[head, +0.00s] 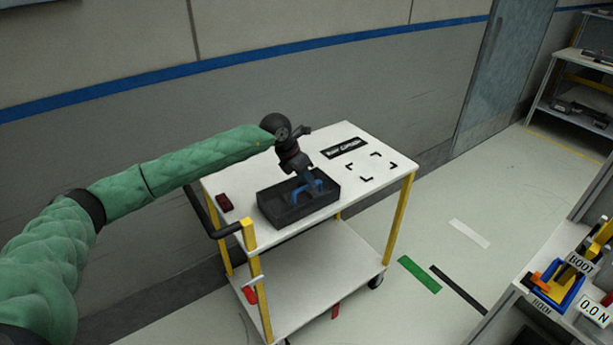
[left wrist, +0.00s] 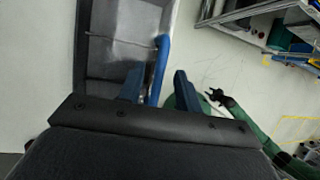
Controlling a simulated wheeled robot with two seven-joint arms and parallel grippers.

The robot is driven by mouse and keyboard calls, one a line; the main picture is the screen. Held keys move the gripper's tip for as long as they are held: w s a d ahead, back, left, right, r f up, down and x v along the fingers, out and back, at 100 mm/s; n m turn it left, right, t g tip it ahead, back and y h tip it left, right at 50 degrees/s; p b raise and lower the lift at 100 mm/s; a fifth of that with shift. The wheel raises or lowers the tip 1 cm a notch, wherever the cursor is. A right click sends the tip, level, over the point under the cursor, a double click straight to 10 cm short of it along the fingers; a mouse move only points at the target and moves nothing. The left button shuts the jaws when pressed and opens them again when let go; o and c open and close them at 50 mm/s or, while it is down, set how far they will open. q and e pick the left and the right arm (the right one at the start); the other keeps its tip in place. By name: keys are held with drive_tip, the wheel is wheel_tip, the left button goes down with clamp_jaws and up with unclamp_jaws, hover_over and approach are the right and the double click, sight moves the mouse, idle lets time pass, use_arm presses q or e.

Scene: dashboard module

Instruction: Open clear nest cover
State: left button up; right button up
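A dark nest box (head: 275,212) stands on the white cart top, with a see-through dark cover (head: 280,193) on it. A blue bar handle (head: 297,192) rises from the cover. My left gripper (head: 312,180) is over the box at the handle. In the left wrist view, the handle (left wrist: 161,60) runs between the two blue fingers of my left gripper (left wrist: 158,88), which stand apart with a gap showing; contact cannot be told. The cover looks shut. My right gripper (left wrist: 218,97) shows small in the left wrist view, its finger opening unclear.
The white cart (head: 350,135) also carries a small dark red block (head: 225,202), a black label plate (head: 344,147) and a bare area with corner marks. A wall stands behind. A bench with coloured bins (head: 560,285) is at the lower right.

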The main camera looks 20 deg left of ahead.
use_arm(q)
drive_tip(key=shift+d+f, duration=0.15)
drive_tip(key=shift+f, duration=0.15)
use_arm(e)
drive_tip(key=shift+d+f, duration=0.1)
drive_tip(key=shift+f, duration=0.2)
use_arm(q)
drive_tip(key=c, duration=0.7)
clamp_jaws()
